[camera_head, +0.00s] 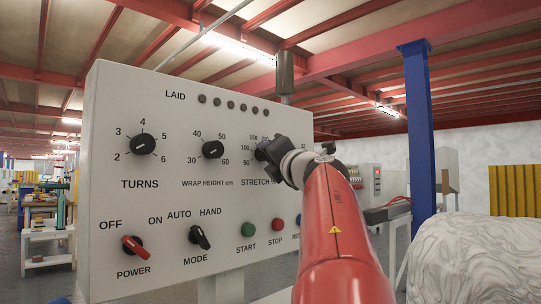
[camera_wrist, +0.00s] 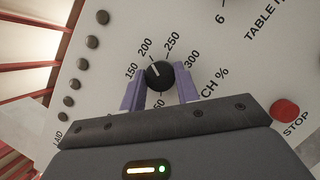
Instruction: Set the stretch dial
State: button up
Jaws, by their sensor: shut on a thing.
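The stretch dial is a round black knob (camera_wrist: 160,73) with a white pointer line on a white panel (camera_wrist: 110,75). In the wrist view the line points up and left, roughly toward the 200 mark. The marks 150, 200, 250 and 300 show around it; the lower marks are partly hidden by my gripper. My gripper (camera_wrist: 160,84) has its two purple fingers on either side of the knob, shut on it.
The turns knob (camera_head: 143,145) and wrap height knob (camera_head: 213,149) lie to the left. Below are a red power switch (camera_head: 132,245), a black mode switch (camera_head: 200,237), a green start button (camera_head: 248,230) and a red stop button (camera_head: 278,225). A wrapped load (camera_head: 465,260) stands at right.

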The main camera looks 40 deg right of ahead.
jog(key=m+g, duration=0.1)
jog(key=m, duration=0.3)
jog(key=m+g+h, duration=0.1)
jog(key=m+g, duration=0.1)
jog(key=m, duration=0.3)
jog(key=shift+r, duration=0.2)
jog(key=shift+m+g, duration=0.3)
jog(key=shift+m, duration=0.1)
jog(key=o, duration=1)
jog(key=shift+s+a, duration=0.1)
jog(key=b+v, duration=0.1)
jog(key=v, duration=0.6)
jog(key=shift+s+a, duration=0.1)
jog(key=shift+s, duration=0.15)
